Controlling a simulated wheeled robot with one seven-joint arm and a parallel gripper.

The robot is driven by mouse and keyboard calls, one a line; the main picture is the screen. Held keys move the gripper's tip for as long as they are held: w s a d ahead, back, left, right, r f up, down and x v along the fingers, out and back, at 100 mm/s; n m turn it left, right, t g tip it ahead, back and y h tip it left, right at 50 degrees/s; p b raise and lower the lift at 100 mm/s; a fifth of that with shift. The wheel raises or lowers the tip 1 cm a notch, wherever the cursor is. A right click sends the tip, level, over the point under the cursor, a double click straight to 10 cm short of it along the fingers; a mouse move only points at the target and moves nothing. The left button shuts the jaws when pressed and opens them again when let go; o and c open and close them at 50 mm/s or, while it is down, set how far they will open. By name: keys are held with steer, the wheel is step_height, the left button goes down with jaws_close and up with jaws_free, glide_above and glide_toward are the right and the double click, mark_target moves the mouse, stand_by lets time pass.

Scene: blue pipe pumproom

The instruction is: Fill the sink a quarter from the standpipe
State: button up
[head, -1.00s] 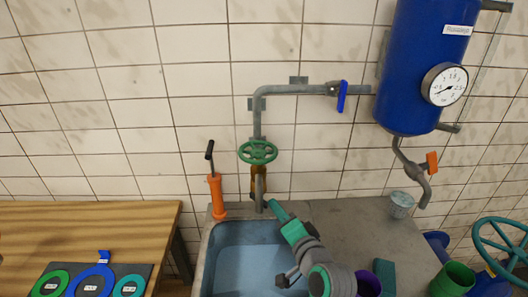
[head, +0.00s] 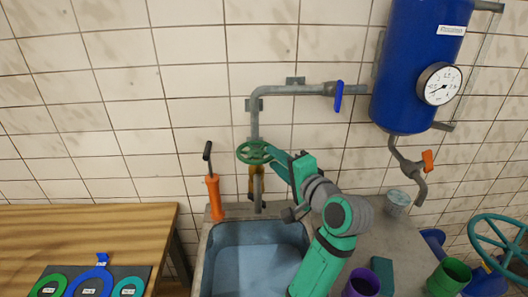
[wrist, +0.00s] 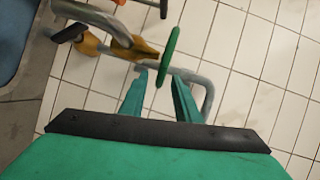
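The grey standpipe (head: 255,118) rises on the tiled wall behind the sink, with a green handwheel (head: 252,152) at its brass valve (head: 256,185). The grey sink (head: 215,240) has a blue-grey basin; I cannot tell if water is in it. No stream shows at the spout (head: 260,205). My gripper (head: 271,153) is at the right side of the handwheel. In the wrist view, my gripper (wrist: 160,76) is open, with the edge of the handwheel (wrist: 172,48) between its fingers and gaps visible beside it.
An orange hand pump (head: 214,197) stands left of the standpipe. A blue tank (head: 418,70) with a gauge (head: 439,84) and orange-handled tap (head: 428,161) hangs at right. A bucket (head: 398,202), purple cup (head: 362,283) and green cup (head: 451,278) are at right. A wooden table (head: 90,225) is at left.

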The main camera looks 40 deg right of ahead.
mark_target(256, 152)
steer(key=w, duration=0.6)
steer(key=shift+w+d+f, duration=0.2)
steer(key=shift+d+f, duration=0.15)
steer(key=shift+f, duration=0.1)
steer(key=c, duration=0.7)
steer(key=shift+f, duration=0.1)
jaws_close()
